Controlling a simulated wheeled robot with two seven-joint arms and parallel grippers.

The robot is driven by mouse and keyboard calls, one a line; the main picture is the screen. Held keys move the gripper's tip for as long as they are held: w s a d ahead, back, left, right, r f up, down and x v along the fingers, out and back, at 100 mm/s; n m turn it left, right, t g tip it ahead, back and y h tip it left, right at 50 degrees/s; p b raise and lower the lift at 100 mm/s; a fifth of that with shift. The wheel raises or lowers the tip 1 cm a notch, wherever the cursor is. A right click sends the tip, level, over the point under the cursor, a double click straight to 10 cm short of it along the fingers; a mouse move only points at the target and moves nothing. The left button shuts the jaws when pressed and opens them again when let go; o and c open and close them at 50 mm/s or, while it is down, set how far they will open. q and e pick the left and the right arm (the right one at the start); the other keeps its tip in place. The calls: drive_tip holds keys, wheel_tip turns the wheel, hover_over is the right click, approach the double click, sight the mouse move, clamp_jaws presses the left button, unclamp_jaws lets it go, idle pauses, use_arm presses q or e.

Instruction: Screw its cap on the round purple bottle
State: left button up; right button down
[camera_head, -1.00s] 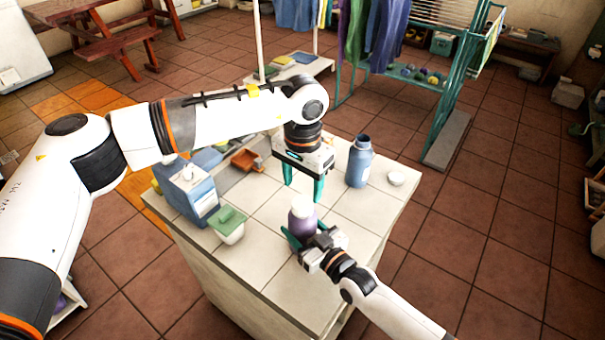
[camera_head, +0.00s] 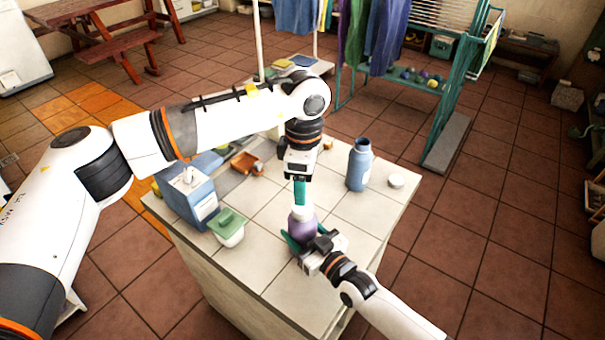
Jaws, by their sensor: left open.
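The round purple bottle (camera_head: 303,228) stands upright on the tiled counter, with its white cap (camera_head: 301,209) on top. My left gripper (camera_head: 300,193) points straight down over the cap. It is open, its teal fingers seen edge-on, one behind the other. Their tips are at or just above the cap; I cannot tell whether they touch it. My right gripper (camera_head: 306,241) reaches in from the lower right, with its teal fingers around the purple bottle's body, shut on it. Part of the bottle's lower body is hidden by this gripper.
A blue open-necked bottle (camera_head: 359,165) and a small white round cap (camera_head: 397,181) stand at the counter's right. A blue-white box (camera_head: 188,194) and a green-lidded container (camera_head: 229,228) stand at the left. An orange-brown tray (camera_head: 246,163) lies behind. The counter's front is bare.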

use_arm(q)
drive_tip(key=n, duration=0.6)
drive_tip(key=shift+r, duration=0.25)
drive_tip(key=n, duration=0.4)
drive_tip(key=shift+r, duration=0.1)
drive_tip(key=n, duration=0.6)
drive_tip(key=shift+r, duration=0.2)
drive_tip(key=n, duration=0.6)
drive_tip(key=shift+r, duration=0.15)
drive_tip(key=shift+a, duration=0.1)
hover_over(302, 230)
drive_tip(key=w, duration=0.3)
drive_tip(key=shift+f, duration=4)
drive_tip(key=shift+c, duration=0.3)
